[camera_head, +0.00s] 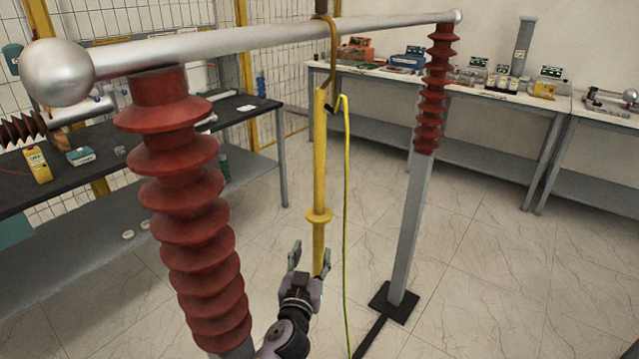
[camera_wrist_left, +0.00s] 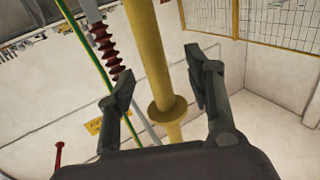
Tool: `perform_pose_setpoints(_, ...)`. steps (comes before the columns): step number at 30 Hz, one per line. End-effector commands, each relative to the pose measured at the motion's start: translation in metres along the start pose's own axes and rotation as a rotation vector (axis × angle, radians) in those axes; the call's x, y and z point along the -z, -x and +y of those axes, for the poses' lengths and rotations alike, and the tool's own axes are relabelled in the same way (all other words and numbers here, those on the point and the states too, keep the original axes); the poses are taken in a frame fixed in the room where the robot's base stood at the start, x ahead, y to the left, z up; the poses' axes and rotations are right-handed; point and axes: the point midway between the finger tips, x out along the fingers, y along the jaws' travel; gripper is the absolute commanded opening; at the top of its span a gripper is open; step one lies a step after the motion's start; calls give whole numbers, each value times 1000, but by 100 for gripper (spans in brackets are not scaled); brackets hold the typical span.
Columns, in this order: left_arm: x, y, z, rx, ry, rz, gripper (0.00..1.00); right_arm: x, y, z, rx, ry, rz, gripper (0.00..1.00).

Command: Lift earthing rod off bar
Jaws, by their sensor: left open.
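The yellow earthing rod (camera_head: 320,165) hangs upright by its brass-coloured hook (camera_head: 333,50) from the silver bar (camera_head: 250,38). A round yellow collar (camera_head: 319,215) sits on its lower part. My left gripper (camera_head: 309,258) is open at the rod's lower end, below the collar in the head view. In the left wrist view the rod (camera_wrist_left: 148,50) and its collar (camera_wrist_left: 167,109) show between the two spread fingers (camera_wrist_left: 160,85), with gaps on both sides. A green-yellow cable (camera_head: 347,190) runs down beside the rod. My right gripper is not seen.
Red ribbed insulators (camera_head: 190,200) and (camera_head: 436,90) hold up the bar at both ends. The right one stands on a grey post (camera_head: 408,225) with a dark base plate. Benches with equipment line the left and back. The tiled floor (camera_head: 490,260) at right is clear.

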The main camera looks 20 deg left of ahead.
Motion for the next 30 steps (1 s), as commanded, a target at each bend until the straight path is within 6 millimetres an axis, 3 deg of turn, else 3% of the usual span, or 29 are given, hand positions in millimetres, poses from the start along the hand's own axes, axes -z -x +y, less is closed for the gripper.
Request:
perform_pose_setpoints(9,10,-34,8,0,-1,0,48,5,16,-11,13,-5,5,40)
perform_pose_setpoints(14,6,-51,8,-1,-1,0,48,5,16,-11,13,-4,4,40)
perform_pose_setpoints(23,5,-54,8,-1,0,-1,47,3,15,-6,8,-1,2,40)
perform_pose_setpoints(30,5,-54,8,0,0,-1,31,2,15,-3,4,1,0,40)
